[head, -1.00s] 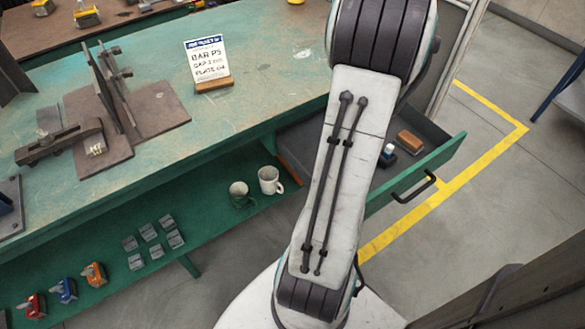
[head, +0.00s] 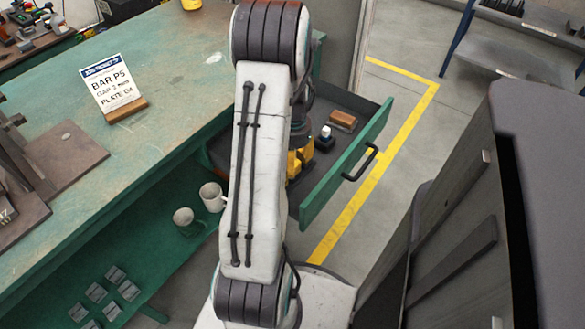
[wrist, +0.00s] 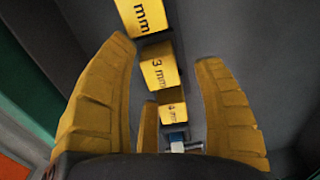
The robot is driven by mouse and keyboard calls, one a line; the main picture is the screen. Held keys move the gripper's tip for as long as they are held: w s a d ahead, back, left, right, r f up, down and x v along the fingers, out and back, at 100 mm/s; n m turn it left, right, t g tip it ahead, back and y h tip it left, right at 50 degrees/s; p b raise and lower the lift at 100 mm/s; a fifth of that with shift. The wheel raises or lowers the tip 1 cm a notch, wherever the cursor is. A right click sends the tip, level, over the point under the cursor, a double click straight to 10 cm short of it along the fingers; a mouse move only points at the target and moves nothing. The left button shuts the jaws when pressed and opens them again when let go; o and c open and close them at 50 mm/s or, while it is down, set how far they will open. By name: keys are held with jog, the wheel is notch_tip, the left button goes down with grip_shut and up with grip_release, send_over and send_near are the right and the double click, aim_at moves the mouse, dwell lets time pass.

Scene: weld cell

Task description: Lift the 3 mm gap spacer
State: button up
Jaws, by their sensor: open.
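The 3 mm gap spacer (wrist: 160,66) is a yellow block marked "3 mm", in the wrist view between and beyond my fingers. My gripper (wrist: 166,50) is open, with a yellow finger on each side of the row of spacers. No contact with the 3 mm spacer shows. Another yellow spacer (wrist: 142,15) sits above it in the picture, its number cut off. A smaller-looking one marked "4 mm" (wrist: 172,111) sits below it. In the head view, yellow shapes show beside my arm in the open drawer (head: 343,165); I cannot tell fingers from spacers there.
The drawer also holds a brown block (head: 343,120) and a small dark bottle with a white cap (head: 325,138). Two mugs (head: 212,197) stand on the shelf under the green workbench (head: 165,65). A job card (head: 113,87) stands on the bench. A dark cabinet (head: 460,215) is at right.

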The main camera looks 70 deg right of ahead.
jog(key=shift+f, duration=0.95)
jog(key=c, duration=1.1)
